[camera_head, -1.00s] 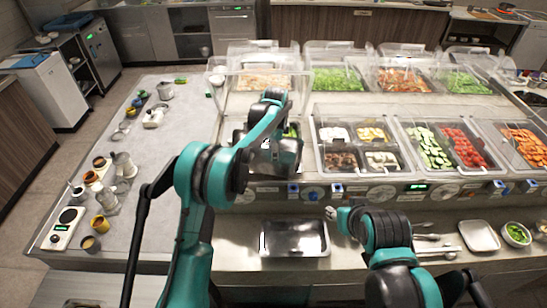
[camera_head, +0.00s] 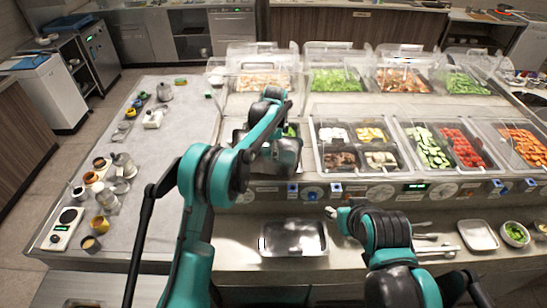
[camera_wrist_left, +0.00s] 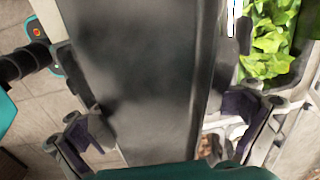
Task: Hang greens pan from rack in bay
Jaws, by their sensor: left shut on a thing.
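My left gripper (camera_head: 276,152) is over the front-left bay of the sauce counter. In the left wrist view my left gripper (camera_wrist_left: 172,122) has its fingers on both sides of a broad grey metal piece (camera_wrist_left: 150,70), which looks like the wall of the greens pan, and is shut on it. Green leaves (camera_wrist_left: 268,42) lie just to the right of this piece. In the head view a bit of green (camera_head: 291,130) shows behind the gripper; the arm hides most of the bay. My right gripper (camera_head: 331,212) is low by the counter's front; its fingers are too small to read.
An empty metal tray (camera_head: 293,238) lies on the front ledge, with a white tray (camera_head: 478,236) and a bowl of greens (camera_head: 515,234) to the right. Clear lids stand along the counter. Pans of sliced vegetables fill the bays to the right. The left table's middle is clear.

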